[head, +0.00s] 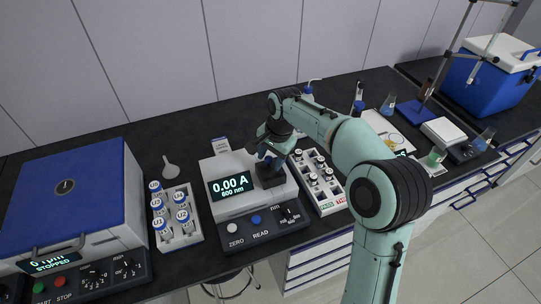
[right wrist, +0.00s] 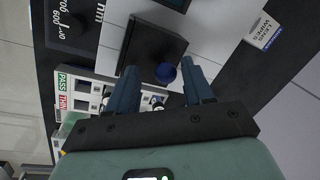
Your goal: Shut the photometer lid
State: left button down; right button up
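The photometer (head: 228,203) is a white box with a dark front panel, and its display reads 0.00 A, 600 nm. Its dark lid (head: 270,176) is at the right of its top, partly hidden by my right gripper (head: 268,157). In the right wrist view the lid (right wrist: 140,48) is a dark square with a blue-tipped knob (right wrist: 166,73). My right gripper's fingers (right wrist: 162,78) are open, with the knob showing between their tips and gaps on both sides. I cannot tell how far the lid is tilted. My left gripper is out of view.
A rack of blue-capped vials (head: 178,240) stands left of the photometer, beside a blue-lidded machine (head: 65,190). A PASS/THIN tray (head: 327,207) with small vials is close on the right. A lens wipes box (head: 221,145) stands behind.

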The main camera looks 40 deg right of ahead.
jog(key=shift+w, duration=0.1)
jog(key=shift+r, duration=0.45)
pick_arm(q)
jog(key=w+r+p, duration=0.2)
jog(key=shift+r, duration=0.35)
pick_arm(e)
notch_tip(320, 180, up, 12)
jog(key=s, duration=0.2)
jog(key=shift+s+d+r, duration=0.15)
jog(key=shift+s+d, duration=0.15)
jog(key=shift+d, duration=0.1)
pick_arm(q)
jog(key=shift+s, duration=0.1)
